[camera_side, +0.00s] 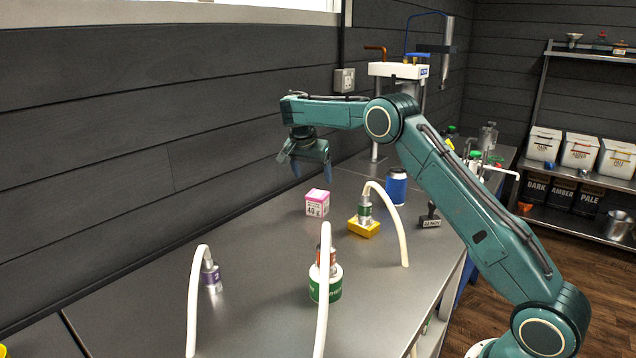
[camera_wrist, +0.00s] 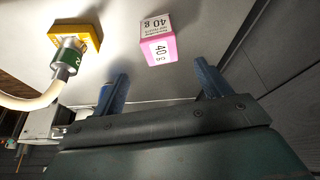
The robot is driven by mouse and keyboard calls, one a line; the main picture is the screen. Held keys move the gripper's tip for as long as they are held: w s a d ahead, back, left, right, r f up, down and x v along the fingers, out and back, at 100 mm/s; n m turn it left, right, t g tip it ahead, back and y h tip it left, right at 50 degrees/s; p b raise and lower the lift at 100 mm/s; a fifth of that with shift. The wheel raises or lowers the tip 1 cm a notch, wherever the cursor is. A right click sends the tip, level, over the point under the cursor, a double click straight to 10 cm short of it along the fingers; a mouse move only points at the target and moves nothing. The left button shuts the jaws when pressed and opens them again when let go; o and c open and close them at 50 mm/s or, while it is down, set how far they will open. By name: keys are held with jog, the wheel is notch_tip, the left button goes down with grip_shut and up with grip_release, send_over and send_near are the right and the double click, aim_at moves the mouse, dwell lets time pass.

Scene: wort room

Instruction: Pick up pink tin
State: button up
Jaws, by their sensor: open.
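The pink tin (camera_side: 317,203) is a small box with a pink top and white printed sides. It stands on the grey metal table (camera_side: 255,260) near the middle. In the wrist view the tin (camera_wrist: 158,40) shows beyond the fingers, between their two lines. My gripper (camera_side: 311,168) hangs above the table, above the tin in the side view, with its blue-tipped fingers pointing down. The fingers are spread, with nothing between them in the wrist view (camera_wrist: 162,85). The gripper and tin are apart.
Right of the tin, a green-labelled fitting (camera_side: 364,208) with a white hose stands on a yellow block (camera_side: 363,228). A blue can (camera_side: 396,187) and a dark stamp (camera_side: 429,216) stand farther right. A green-banded canister (camera_side: 326,284) and purple-banded fitting (camera_side: 211,274) stand in front. A dark wall runs behind.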

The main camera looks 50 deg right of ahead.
aim_at(317, 195)
jog(key=shift+x, duration=2.95)
jog(key=shift+d, duration=0.1)
jog(key=shift+x, duration=2.5)
jog(key=shift+c, duration=0.5)
jog(key=c, duration=1)
